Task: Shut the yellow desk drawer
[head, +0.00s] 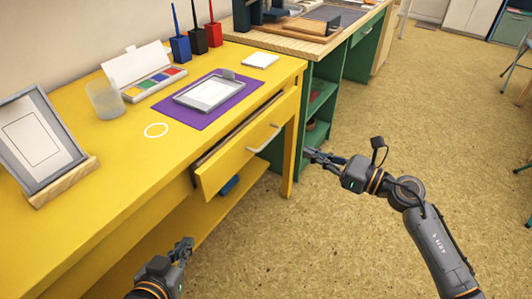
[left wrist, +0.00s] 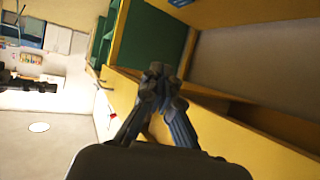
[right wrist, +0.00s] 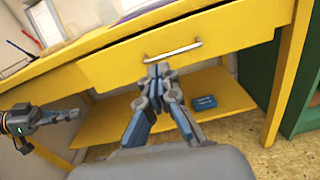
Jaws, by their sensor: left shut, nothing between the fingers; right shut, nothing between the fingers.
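The yellow desk drawer (head: 247,142) is partly open in the head view, its front standing out from the yellow desk (head: 100,205) and a dark gap showing behind it. Its silver handle (head: 264,139) is on the front. My right gripper (head: 311,154) is shut and empty, out in front of the drawer. In the right wrist view its closed fingertips (right wrist: 158,72) appear just below the handle (right wrist: 172,50), apparently apart from the drawer front (right wrist: 120,62). My left gripper (head: 184,246) is shut and empty, low by the desk's front; its fingertips also show in the left wrist view (left wrist: 157,75).
On the desktop are a purple mat (head: 232,103), an ink pad set (head: 155,82), a cup (head: 104,99) and a picture frame (head: 38,142). A blue box (head: 230,185) lies on the lower shelf. A green desk (head: 312,112) stands beyond. The floor in front is clear.

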